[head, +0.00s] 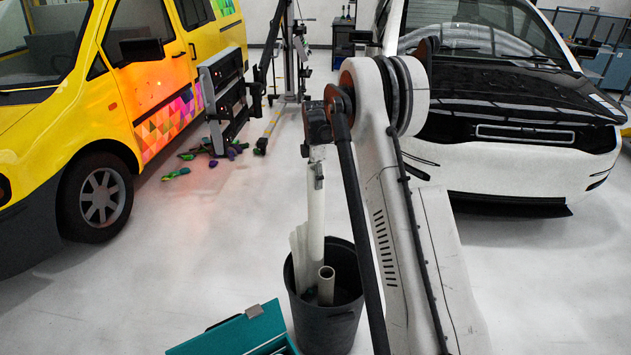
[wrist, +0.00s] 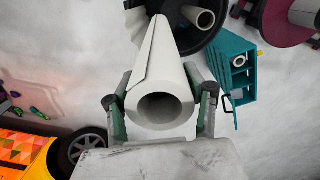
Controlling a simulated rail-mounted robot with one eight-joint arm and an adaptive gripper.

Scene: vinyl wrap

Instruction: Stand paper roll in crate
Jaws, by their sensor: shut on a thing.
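My gripper (wrist: 162,103) is shut on a long white paper roll (wrist: 159,68), with one finger on each side near its open upper end. In the head view the roll (head: 316,212) hangs nearly upright below my gripper (head: 317,172). Its lower part goes down to the mouth of a black bin (head: 336,313) that holds other white rolls. I cannot see its lower end. A teal crate (head: 235,334) is on the floor to the left of the bin, cut off by the picture's bottom edge. In the wrist view the crate (wrist: 239,88) lies right of the roll, with a round white end inside.
A shorter open tube (head: 326,284) stands in the bin. A yellow van (head: 60,110) is at left and a white car (head: 510,150) at right. A black-framed cart (head: 226,98) and scattered colourful pieces (head: 212,153) are behind.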

